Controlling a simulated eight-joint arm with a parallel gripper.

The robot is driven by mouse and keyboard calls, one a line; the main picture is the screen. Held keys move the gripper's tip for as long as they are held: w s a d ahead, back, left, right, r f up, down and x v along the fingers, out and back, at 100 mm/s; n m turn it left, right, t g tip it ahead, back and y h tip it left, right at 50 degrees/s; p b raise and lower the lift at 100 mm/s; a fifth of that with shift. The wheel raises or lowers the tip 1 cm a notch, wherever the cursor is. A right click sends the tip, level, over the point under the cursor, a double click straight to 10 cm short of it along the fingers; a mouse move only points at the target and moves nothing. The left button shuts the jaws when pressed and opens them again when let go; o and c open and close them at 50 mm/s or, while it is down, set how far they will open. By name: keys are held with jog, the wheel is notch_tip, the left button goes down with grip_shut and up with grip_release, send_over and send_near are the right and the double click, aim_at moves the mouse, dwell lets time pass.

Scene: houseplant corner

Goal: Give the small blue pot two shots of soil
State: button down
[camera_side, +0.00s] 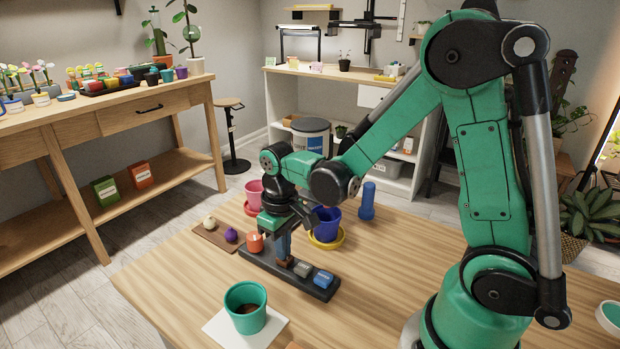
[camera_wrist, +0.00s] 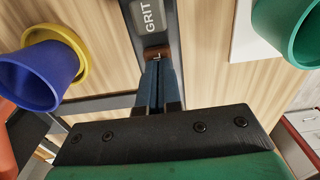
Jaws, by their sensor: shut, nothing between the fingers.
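The blue pot (camera_side: 328,221) stands upright on a yellow saucer (camera_side: 341,242), right of my gripper. My gripper (camera_side: 283,258) points down at the black strip (camera_side: 318,292) on the table. Its fingers (camera_wrist: 158,92) are together, empty, with the tips at a brown block (camera_wrist: 158,54) beside the grey GRIT block (camera_wrist: 149,18). I cannot tell whether they touch it. In the side view the brown block is mostly hidden behind the fingers.
The strip also carries an orange piece (camera_side: 255,243), the grey block (camera_side: 302,269) and a blue block (camera_side: 323,279). A teal pot (camera_side: 240,296) with dark contents stands on a white sheet (camera_side: 268,332). A pink pot (camera_side: 254,191) and a blue cylinder (camera_side: 367,202) stand behind.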

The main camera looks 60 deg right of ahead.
jog(key=shift+f, duration=1.05)
notch_tip(320, 180, up, 14)
jog(key=shift+r, duration=0.2)
dwell(0.3)
dwell(2.4)
jog(key=m+t, duration=0.2)
jog(key=f+m+t, duration=0.1)
jog(key=m+t, duration=0.2)
jog(key=f+m+t, duration=0.1)
jog(key=m+t, duration=0.1)
jog(key=shift+s+f+m+y, duration=0.1)
jog(key=shift+s+m+y, duration=0.2)
jog(key=shift+m+y, duration=0.1)
